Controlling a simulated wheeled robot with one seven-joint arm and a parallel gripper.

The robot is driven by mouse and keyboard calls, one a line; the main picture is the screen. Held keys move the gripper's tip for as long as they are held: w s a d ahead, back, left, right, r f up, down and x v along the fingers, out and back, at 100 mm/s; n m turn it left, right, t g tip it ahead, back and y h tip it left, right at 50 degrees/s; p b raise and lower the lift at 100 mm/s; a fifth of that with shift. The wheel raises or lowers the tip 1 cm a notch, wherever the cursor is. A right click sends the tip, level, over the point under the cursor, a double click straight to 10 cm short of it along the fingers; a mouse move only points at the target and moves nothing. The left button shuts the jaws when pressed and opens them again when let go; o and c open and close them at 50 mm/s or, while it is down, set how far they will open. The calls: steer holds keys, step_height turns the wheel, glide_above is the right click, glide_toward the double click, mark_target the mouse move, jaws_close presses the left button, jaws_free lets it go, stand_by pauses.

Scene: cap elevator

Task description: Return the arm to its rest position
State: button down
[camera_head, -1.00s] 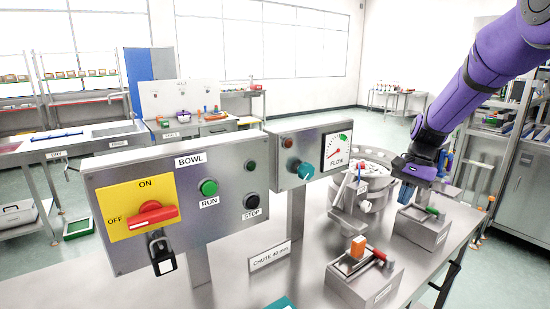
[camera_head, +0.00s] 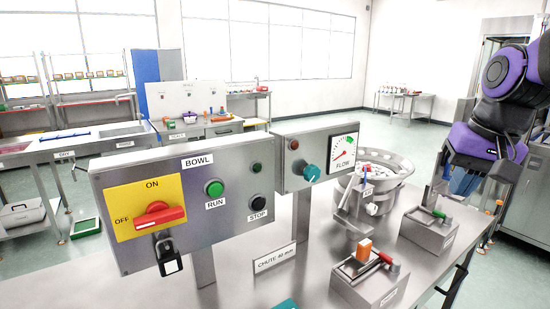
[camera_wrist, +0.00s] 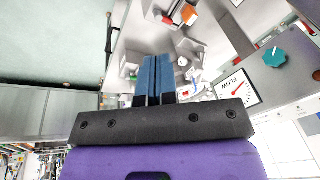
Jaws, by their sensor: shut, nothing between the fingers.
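My gripper shows in the wrist view (camera_wrist: 157,80), its two blue fingers pressed together with nothing between them. In the head view my purple arm is folded at the upper right, with the gripper end (camera_head: 505,172) raised in the air right of the bowl feeder. The steel bowl (camera_head: 390,180) stands on the bench with white caps in it, clear of the gripper. The fingers are small and hard to make out in the head view.
The BOWL panel (camera_head: 230,170) has a red switch (camera_head: 160,214) with a padlock hanging below it. The FLOW panel (camera_head: 292,178) stands beside it. Two steel blocks, a front one (camera_head: 372,292) and a rear one (camera_head: 428,232), sit on the bench.

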steer(key=s+n+t+h, duration=0.1)
steer(key=s+n+t, duration=0.1)
steer(key=s, duration=0.9)
steer(key=shift+s+a+n+t, duration=0.3)
steer(key=shift+a+n+t, duration=0.1)
steer(key=shift+n, duration=0.3)
steer(key=shift+r, duration=0.1)
